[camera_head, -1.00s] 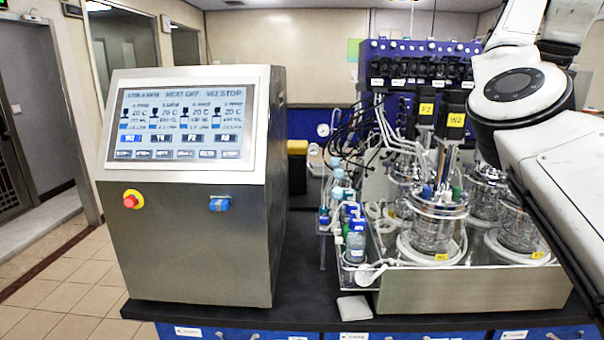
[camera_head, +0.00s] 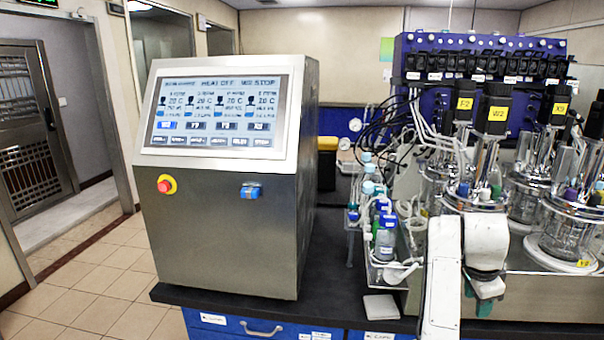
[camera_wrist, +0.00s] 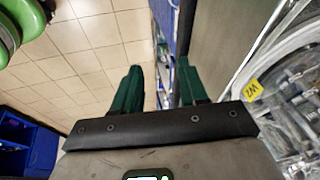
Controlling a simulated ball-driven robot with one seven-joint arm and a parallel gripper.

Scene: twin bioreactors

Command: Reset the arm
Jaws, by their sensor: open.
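My gripper (camera_wrist: 160,85) is open in the wrist view, with two green fingers apart and nothing between them. Tiled floor and a narrow strip of the bench side show beyond the fingers. In the head view my white arm rises at the lower right, in front of the bioreactor bench. Green parts of my gripper (camera_head: 485,290) show below the white link there. The glass bioreactor vessel labelled W2 (camera_head: 476,193) is partly hidden behind my arm.
A steel control cabinet (camera_head: 220,235) with a lit screen stands left on the black bench (camera_head: 340,285). Small bottles (camera_head: 386,240) stand between it and my arm. More vessels (camera_head: 568,235) stand at right. Open tiled floor (camera_head: 100,265) lies left.

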